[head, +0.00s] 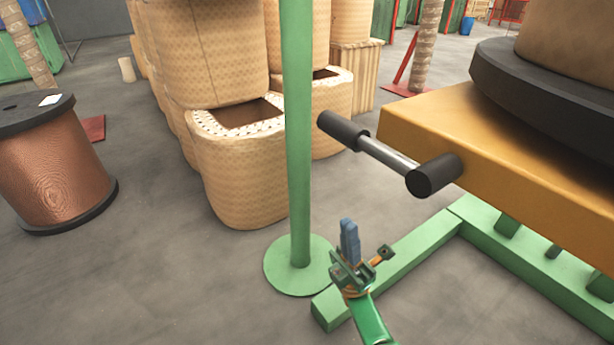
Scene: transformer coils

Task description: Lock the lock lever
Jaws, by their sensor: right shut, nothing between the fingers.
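The lock lever (388,157) is a metal rod with a black grip at its upper left end and a black cylinder at its lower right end. It sticks out to the left from the corner of the yellow block (430,115) and slants upward to the left in the picture. My right gripper (349,228) has blue fingers, which are together and empty, pointing up in the picture. It appears below the lever in the picture, apart from it. My left gripper is not in view.
A green post (298,130) on a round base (285,272) stands left of the lever. A green floor frame (400,245) runs under the yellow block. Woven-patterned containers (235,175) stand behind the post, and a copper spool (55,165) stands at left.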

